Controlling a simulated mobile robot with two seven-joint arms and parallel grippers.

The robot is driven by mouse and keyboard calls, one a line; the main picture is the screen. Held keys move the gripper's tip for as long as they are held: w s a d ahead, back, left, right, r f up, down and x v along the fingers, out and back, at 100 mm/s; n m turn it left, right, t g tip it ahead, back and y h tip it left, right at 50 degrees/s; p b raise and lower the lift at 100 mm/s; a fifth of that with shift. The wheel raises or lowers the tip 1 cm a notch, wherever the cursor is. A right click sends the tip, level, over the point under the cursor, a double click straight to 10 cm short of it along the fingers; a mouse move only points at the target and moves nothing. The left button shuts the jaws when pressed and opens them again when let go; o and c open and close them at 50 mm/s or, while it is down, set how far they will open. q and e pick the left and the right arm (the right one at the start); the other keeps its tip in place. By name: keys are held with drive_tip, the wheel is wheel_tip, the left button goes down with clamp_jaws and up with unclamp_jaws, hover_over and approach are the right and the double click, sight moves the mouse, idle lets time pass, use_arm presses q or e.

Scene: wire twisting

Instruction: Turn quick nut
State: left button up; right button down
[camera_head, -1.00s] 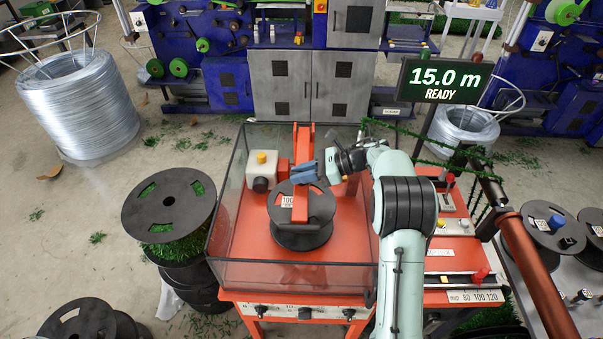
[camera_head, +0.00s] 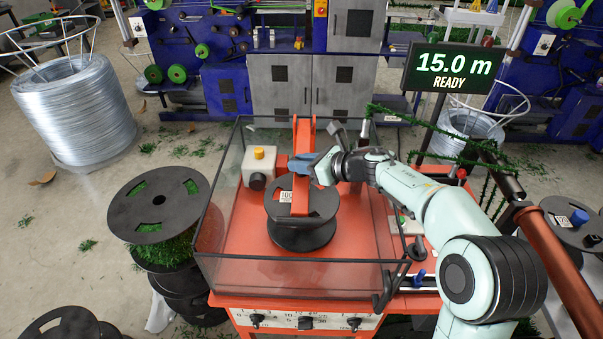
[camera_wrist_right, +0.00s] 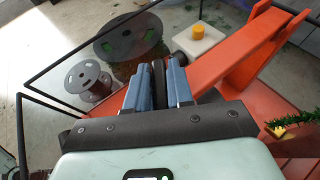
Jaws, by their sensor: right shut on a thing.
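My right gripper (camera_head: 306,166), with blue fingers, is at the orange upright arm (camera_head: 304,130) above the black spool (camera_head: 303,228) in the clear-walled box. In the right wrist view its fingers (camera_wrist_right: 158,78) are closed on a dark, narrow round part, the quick nut (camera_wrist_right: 158,84), beside the orange arm (camera_wrist_right: 235,62). The fingers hide most of the nut, so its turn angle cannot be told. In the head view the nut is hidden by the fingers. The spool carries a white label (camera_head: 285,196). My left gripper is not in view.
The box's clear walls (camera_head: 215,215) surround the spool and rise near my right arm. A grey block with a yellow button (camera_head: 259,153) stands left of the orange arm. A display (camera_head: 449,68) reads 15.0 m READY. Another spool with green garland (camera_head: 155,205) stands outside, left.

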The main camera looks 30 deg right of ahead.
drive_tip(key=m+t+h+b, duration=0.1)
drive_tip(key=m+h+b, duration=0.1)
drive_tip(key=m+h, duration=0.3)
drive_tip(key=shift+h, duration=0.4)
drive_tip(key=shift+a+f+m+h+b, duration=0.1)
drive_tip(key=shift+m+h+b, duration=0.75)
drive_tip(key=shift+m+h, duration=1.2)
drive_tip(key=shift+m+g+h, duration=0.6)
drive_tip(key=shift+m+h, duration=0.15)
drive_tip(key=shift+h, duration=0.3)
drive_tip(key=shift+m+g+h+p, duration=0.4)
drive_tip(key=shift+m+g+h, duration=0.1)
drive_tip(key=shift+m+h, duration=0.4)
drive_tip(key=shift+r+m+g+h+p, duration=0.25)
drive_tip(key=shift+m+g+h+p, duration=0.45)
drive_tip(key=shift+m+h+p, duration=0.15)
drive_tip(key=m+g+h+p, duration=0.2)
drive_tip(key=m+p, duration=0.1)
drive_tip(key=shift+w, duration=0.1)
drive_tip(key=shift+m+g+h+p, duration=0.45)
drive_tip(key=shift+m+g+p, duration=0.1)
drive_tip(key=shift+g+p, duration=0.3)
drive_tip(key=shift+f, duration=0.1)
